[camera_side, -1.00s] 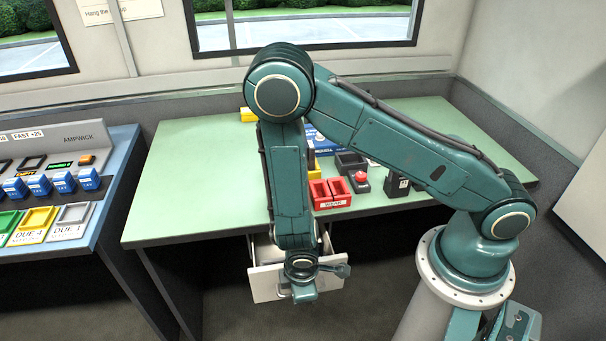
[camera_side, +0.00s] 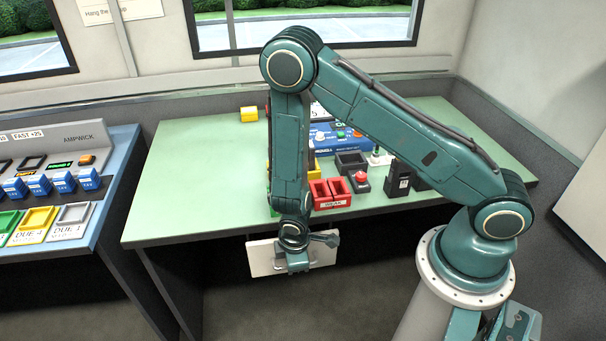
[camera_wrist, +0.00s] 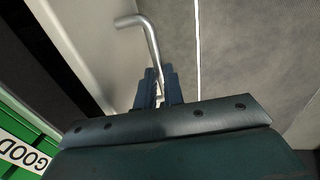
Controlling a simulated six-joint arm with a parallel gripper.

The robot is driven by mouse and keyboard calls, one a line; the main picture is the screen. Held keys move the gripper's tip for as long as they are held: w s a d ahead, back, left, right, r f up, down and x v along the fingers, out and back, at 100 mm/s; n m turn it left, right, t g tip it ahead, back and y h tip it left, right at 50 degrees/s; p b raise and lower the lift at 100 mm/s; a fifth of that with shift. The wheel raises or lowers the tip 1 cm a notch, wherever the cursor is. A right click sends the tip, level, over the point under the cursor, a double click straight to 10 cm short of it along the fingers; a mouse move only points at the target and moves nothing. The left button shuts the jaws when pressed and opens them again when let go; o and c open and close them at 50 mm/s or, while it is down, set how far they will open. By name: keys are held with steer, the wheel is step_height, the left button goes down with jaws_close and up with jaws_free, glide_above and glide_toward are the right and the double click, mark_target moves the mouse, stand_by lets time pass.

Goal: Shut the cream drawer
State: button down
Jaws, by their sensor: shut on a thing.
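The cream drawer (camera_side: 262,259) is under the front edge of the green table, its front panel facing out. In the side view no open interior shows behind the panel now. My gripper (camera_side: 298,266) is at the panel, in front of it. In the wrist view my gripper (camera_wrist: 158,92) is shut on the drawer handle (camera_wrist: 150,45), a bent metal bar. The pale drawer front (camera_wrist: 95,35) fills the upper left there. The arm hides part of the panel in the side view.
The green table (camera_side: 190,190) carries a red bin (camera_side: 331,195), a red button box (camera_side: 359,181), a black box (camera_side: 398,178) and a blue panel (camera_side: 345,138). A blue console (camera_side: 110,185) stands at the left. The floor before the drawer is clear.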

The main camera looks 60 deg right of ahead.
steer(key=shift+w+d, duration=0.2)
steer(key=shift+w, duration=0.1)
steer(key=c, duration=1.5)
jaws_free()
steer(key=shift+s+r, duration=0.1)
steer(key=shift+r, duration=0.05)
step_height(320, 180, up, 13)
steer(key=s+a, duration=0.1)
steer(key=shift+s+a+r, duration=0.15)
steer(key=shift+s+a, duration=0.2)
